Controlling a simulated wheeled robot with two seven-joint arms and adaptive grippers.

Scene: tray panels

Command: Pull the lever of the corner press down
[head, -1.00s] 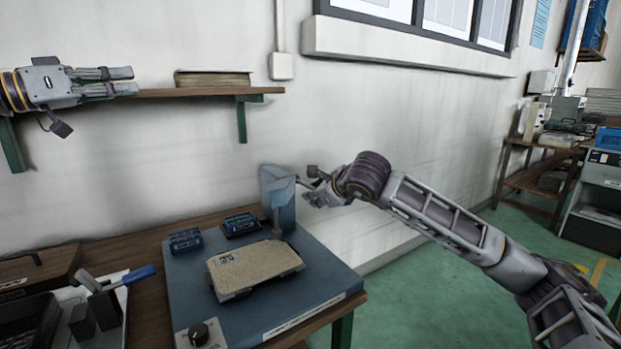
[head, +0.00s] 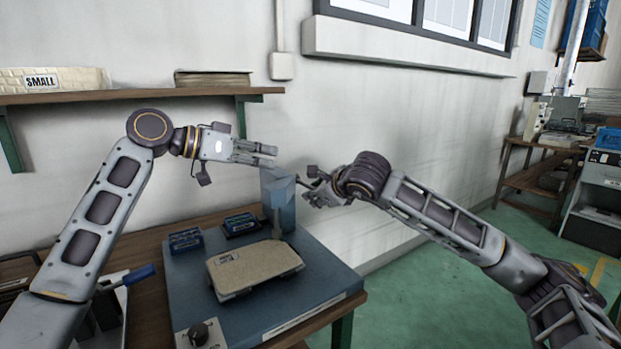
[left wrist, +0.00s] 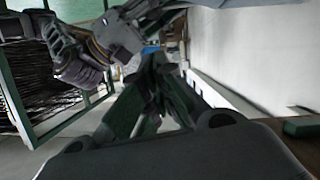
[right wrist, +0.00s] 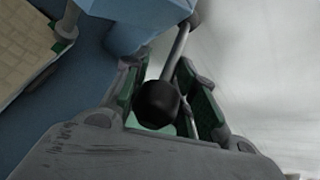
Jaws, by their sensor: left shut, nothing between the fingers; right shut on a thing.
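The corner press (head: 285,208) is a blue-grey upright block at the back corner of the blue panel. Its lever is a thin grey rod (right wrist: 181,48) that ends in a black knob (right wrist: 157,104). My right gripper (head: 308,190) is at the right of the press, shut on the lever, with the knob between its fingers in the right wrist view (right wrist: 160,92). My left gripper (head: 274,155) is shut and empty, just above and left of the press top. It also shows in the left wrist view (left wrist: 158,70). In the head view the fingers partly hide the lever.
A beige pad (head: 250,266) lies on the blue panel (head: 318,281) in front of the press. Two small dark-blue blocks (head: 186,240) and a black knob (head: 198,333) are also on the panel. A wall shelf (head: 120,96) runs above, behind my left arm.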

